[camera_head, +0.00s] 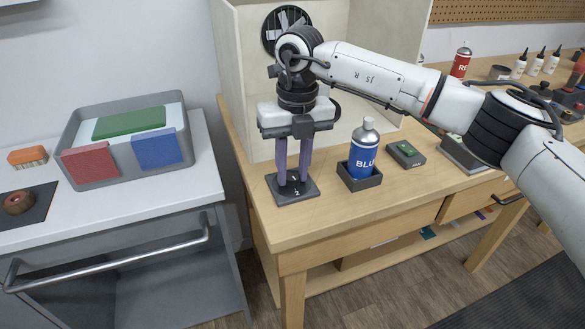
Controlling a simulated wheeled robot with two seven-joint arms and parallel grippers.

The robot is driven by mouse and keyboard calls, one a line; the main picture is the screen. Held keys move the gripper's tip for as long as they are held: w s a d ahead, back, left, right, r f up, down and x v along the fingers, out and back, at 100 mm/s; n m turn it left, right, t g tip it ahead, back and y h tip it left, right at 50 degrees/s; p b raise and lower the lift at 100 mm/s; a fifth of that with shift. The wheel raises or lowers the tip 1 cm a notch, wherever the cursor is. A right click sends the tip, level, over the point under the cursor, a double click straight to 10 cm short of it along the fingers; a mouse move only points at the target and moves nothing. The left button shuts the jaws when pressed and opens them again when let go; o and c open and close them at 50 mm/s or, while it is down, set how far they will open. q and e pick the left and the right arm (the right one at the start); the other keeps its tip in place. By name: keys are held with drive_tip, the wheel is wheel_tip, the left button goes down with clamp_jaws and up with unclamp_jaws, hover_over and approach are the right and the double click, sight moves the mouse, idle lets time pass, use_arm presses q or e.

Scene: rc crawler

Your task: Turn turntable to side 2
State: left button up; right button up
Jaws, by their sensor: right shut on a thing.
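The turntable (297,194) is a small dark square plate at the front left of the wooden bench, marked with the numbers 1 and 2. My right gripper (293,182) points straight down over it, with its two purple-grey fingers reaching the plate. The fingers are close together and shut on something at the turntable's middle. That held part is hidden between the fingertips and too small to make out. The 2 faces the front edge, and the 1 lies behind it beside the fingertips. My left gripper is not in view.
A blue spray can (363,150) stands in a dark holder (361,181) right of the turntable. A dark box (406,154) lies farther right. A pale booth (243,80) rises behind. At left, a grey tray (104,179) holds coloured blocks. A red can (461,62) stands at back right.

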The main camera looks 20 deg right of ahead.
sight(295, 175)
drive_tip(key=shift+r+m, duration=0.1)
drive_tip(key=shift+m, duration=0.8)
drive_tip(key=o, duration=1)
drive_tip(key=shift+o, duration=0.2)
wheel_tip(295, 175, up, 10)
drive_tip(key=shift+d+b, duration=0.25)
drive_tip(key=shift+b, duration=0.15)
drive_tip(key=shift+r, duration=0.1)
